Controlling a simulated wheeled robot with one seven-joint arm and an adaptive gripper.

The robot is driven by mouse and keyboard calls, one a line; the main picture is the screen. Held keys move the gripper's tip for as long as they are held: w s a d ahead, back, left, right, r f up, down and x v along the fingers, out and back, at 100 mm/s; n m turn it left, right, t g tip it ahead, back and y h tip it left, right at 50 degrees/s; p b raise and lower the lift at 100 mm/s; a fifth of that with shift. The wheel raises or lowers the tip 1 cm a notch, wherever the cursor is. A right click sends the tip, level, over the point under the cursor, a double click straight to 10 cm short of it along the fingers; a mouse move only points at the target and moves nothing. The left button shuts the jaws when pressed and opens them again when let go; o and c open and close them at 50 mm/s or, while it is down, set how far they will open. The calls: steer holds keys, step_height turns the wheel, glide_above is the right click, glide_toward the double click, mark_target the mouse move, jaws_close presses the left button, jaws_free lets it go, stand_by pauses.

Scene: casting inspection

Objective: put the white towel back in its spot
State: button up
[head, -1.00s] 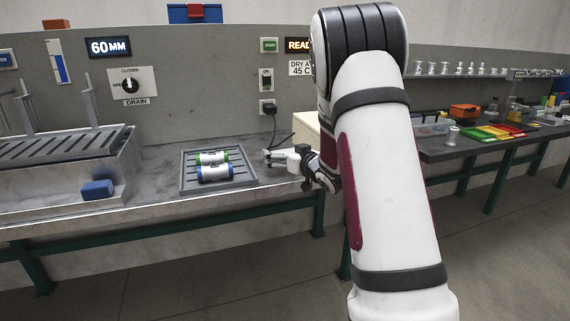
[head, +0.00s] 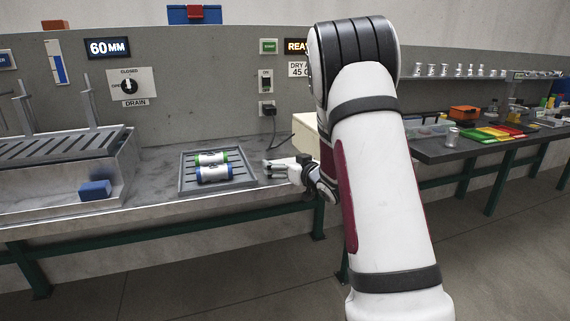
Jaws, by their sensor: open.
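I cannot make out a white towel for certain in the head view. My gripper (head: 270,169) is open, low over the bench just right of the grey slatted tray (head: 187,186), with its fingers pointing left. I see nothing between the fingers. The tray holds two white cylinders lying on their sides, one with green ends (head: 211,158) and one with blue ends (head: 214,173). My arm hides part of the bench and wall behind it.
A metal basin with a slotted rack (head: 60,147) stands at left, with a blue block (head: 95,190) at its front. A cream box (head: 306,135) is behind my gripper. A dark table (head: 450,151) at right holds colored trays (head: 495,134). Bare bench lies left of the slatted tray.

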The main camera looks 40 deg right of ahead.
steer(key=s+a+r+p, duration=0.1)
steer(key=s+r+p, duration=0.1)
steer(key=s, duration=1.2)
steer(key=s+a+r+m+g+h, duration=0.1)
steer(key=s+a+r+g+h, duration=0.1)
steer(key=s+a+r+g, duration=0.5)
steer(key=s+a+g+y, duration=0.1)
steer(key=s+a+g, duration=0.1)
steer(key=s+a, duration=0.4)
steer(key=s+a+f+n+g+y, duration=0.1)
steer(key=s+a+g, duration=0.2)
steer(key=s, duration=1)
steer(key=s+a+g+y, duration=0.1)
steer(key=s+a+g, duration=0.2)
steer(key=s+a, duration=0.6)
steer(key=shift+s+a+f+n, duration=0.25)
steer(key=shift+a+f+n, duration=0.15)
steer(key=shift+a, duration=0.15)
